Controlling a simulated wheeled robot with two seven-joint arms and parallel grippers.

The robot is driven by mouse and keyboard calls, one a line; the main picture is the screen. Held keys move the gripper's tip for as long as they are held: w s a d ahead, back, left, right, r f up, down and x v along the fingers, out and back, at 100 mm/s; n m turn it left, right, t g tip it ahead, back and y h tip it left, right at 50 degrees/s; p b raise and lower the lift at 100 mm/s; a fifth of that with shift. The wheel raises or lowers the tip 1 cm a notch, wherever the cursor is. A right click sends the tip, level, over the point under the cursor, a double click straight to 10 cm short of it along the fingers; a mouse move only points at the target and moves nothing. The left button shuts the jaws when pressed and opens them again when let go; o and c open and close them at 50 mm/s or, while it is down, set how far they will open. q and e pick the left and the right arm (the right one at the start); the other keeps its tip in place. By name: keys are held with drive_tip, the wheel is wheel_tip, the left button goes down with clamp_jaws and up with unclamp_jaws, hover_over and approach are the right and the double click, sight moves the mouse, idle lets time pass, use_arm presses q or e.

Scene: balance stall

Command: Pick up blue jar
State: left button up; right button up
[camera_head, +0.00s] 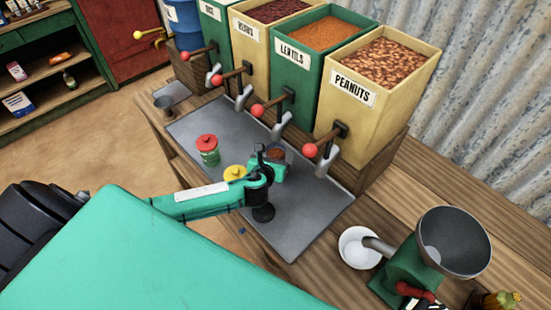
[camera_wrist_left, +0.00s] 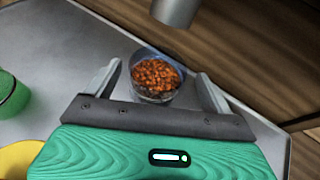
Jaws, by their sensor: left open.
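The jar with a bluish clear rim (camera_wrist_left: 155,90), seemingly the blue jar, stands open on the grey tray and holds orange-brown bits. It also shows in the head view (camera_head: 279,153), partly hidden by my left gripper (camera_head: 275,160). In the left wrist view my left gripper (camera_wrist_left: 158,72) is open, with one finger on each side of the jar. Gaps show between the jar and both fingers, so it is not gripped. My right gripper is not in view.
A red-lidded green jar (camera_head: 207,149) and a yellow-lidded jar (camera_head: 235,172) stand close by on the tray (camera_head: 310,215). Spouts hang from labelled bins such as the peanuts bin (camera_head: 354,101) behind. A grinder (camera_head: 405,264) and white bowl (camera_head: 358,250) stand at right.

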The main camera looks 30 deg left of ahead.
sight(277, 149)
use_arm(q)
drive_tip(key=shift+p+x, duration=0.4)
drive_tip(key=shift+x, duration=1.7)
drive_tip(key=shift+a+r, duration=0.1)
drive_tip(key=shift+a, duration=0.1)
drive_tip(key=c, duration=1.2)
drive_tip(key=shift+c, duration=1.1)
drive_tip(key=shift+r, duration=0.1)
